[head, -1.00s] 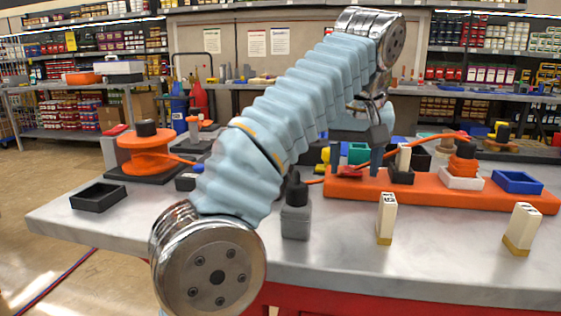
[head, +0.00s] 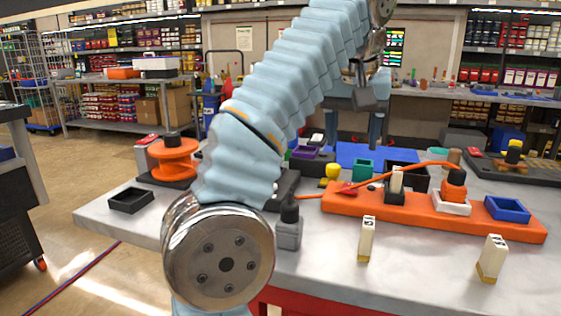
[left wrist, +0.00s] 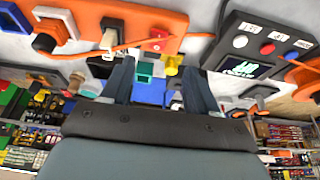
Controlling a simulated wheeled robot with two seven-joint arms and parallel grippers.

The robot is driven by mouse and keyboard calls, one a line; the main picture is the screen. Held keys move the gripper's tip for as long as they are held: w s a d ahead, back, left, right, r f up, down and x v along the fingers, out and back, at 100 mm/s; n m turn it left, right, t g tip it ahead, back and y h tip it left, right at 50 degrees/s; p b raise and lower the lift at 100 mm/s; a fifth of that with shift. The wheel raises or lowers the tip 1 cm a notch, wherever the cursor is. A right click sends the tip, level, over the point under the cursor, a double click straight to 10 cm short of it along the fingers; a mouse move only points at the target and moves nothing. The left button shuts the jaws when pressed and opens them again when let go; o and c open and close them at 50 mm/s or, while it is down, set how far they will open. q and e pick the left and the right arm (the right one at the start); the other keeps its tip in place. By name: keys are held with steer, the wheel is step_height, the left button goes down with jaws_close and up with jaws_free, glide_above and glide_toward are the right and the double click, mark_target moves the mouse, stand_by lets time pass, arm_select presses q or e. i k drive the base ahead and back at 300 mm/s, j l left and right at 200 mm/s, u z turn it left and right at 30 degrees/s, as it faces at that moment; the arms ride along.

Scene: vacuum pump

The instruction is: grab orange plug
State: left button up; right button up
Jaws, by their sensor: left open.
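An orange stepped plug with a dark band (head: 453,187) stands upright in a white square holder (head: 451,208) on a long orange base (head: 400,213). It also shows at the upper left of the left wrist view (left wrist: 48,31). My left gripper (head: 368,130) is open and empty, above and behind the left part of the orange base, apart from the plug. In the left wrist view, its two fingers (left wrist: 160,75) hang over the table with nothing between them. My right gripper is not in view.
A blue tray (head: 507,209) sits on the base's right end. An orange spool (head: 174,160) and a black tray (head: 130,200) are at left. The front table edge is mostly clear.

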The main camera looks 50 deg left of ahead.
mark_target(453, 188)
steer(key=i+l+u, duration=0.1)
steer(key=l+u, duration=0.2)
steer(key=k, duration=1.2)
